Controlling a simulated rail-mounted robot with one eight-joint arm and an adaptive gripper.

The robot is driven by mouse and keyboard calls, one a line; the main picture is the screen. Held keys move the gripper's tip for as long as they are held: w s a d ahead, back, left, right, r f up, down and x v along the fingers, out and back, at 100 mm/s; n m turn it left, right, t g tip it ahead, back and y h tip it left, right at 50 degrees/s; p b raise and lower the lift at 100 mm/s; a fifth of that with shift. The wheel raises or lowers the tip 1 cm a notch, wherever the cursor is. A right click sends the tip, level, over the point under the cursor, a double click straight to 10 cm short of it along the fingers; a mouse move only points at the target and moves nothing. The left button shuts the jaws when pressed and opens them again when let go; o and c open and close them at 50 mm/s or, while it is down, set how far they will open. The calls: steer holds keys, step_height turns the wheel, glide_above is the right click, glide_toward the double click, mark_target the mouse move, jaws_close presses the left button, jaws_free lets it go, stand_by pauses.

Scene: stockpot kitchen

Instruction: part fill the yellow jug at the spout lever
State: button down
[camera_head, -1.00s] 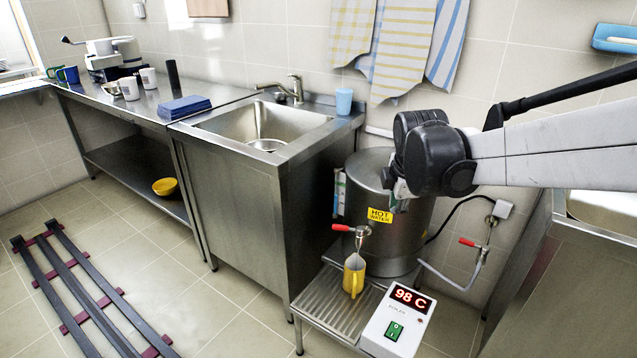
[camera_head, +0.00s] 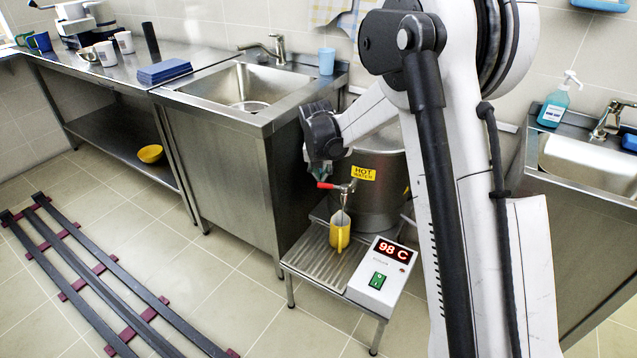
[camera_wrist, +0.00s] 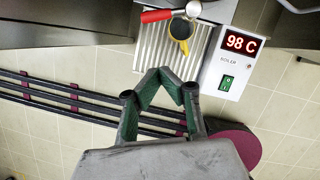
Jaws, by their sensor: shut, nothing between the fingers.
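The yellow jug (camera_head: 340,233) stands upright on the ribbed drip tray (camera_head: 312,250), under the spout (camera_head: 346,190) of the steel hot water boiler (camera_head: 372,205). The red spout lever (camera_head: 326,186) points left in the head view. In the wrist view the lever (camera_wrist: 156,16) and the jug (camera_wrist: 180,32) lie beyond the fingertips. My gripper (camera_head: 318,172) is just above and left of the lever, apart from the jug. In the wrist view my gripper (camera_wrist: 160,74) is shut and empty, fingers drawn together.
A control box (camera_head: 382,275) reading 98 C sits right of the tray. The sink cabinet (camera_head: 235,170) stands close on the left. A yellow bowl (camera_head: 150,153) lies on the lower shelf.

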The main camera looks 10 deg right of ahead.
mark_target(332, 187)
steer(key=w+d+f+b, duration=0.2)
steer(key=w+f, duration=0.4)
steer(key=f, duration=0.4)
steer(key=shift+d+b, duration=0.3)
steer(key=shift+b, duration=0.5)
steer(key=shift+w, duration=0.1)
